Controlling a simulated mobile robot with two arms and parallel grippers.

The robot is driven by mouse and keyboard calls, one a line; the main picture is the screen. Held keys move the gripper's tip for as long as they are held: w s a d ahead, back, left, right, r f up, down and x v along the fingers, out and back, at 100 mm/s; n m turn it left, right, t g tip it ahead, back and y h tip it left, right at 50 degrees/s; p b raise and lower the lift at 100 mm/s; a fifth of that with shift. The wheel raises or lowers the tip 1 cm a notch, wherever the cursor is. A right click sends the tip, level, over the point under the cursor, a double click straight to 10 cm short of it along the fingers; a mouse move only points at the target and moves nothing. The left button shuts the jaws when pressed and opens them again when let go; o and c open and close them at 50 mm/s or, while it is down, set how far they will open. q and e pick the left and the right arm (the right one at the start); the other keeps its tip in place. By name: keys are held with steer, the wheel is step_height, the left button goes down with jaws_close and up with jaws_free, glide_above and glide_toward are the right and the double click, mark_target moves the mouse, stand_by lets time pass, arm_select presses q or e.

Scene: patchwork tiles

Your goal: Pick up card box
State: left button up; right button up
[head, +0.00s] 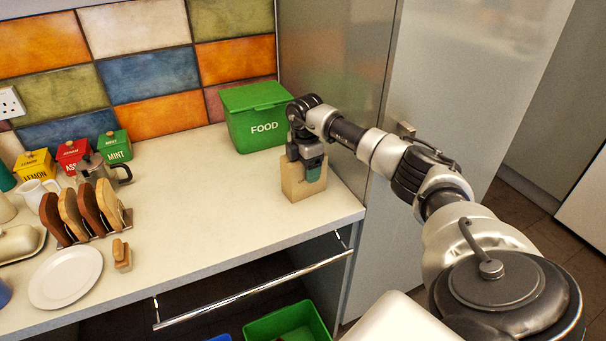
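A tan, cardboard-coloured box (293,190), which I take as the card box, stands upright on the counter near its right end, in front of the green FOOD bin. My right gripper (307,168) reaches in from the right and points down at the box, overlapping its top and upper front. A dark green patch shows at the fingers; I cannot tell whether it belongs to the gripper or the box. The fingers are small and dark, so whether they are shut on the box is unclear. My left gripper is out of view.
The green FOOD bin (257,117) stands close behind the box, and a grey cabinet side (335,65) rises at the right. A toast rack (85,212), white plate (66,277), teapot (98,170) and several small tins are at the left. The counter's middle is clear.

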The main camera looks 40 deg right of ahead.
steer(key=c, duration=0.6)
steer(key=shift+o, duration=0.2)
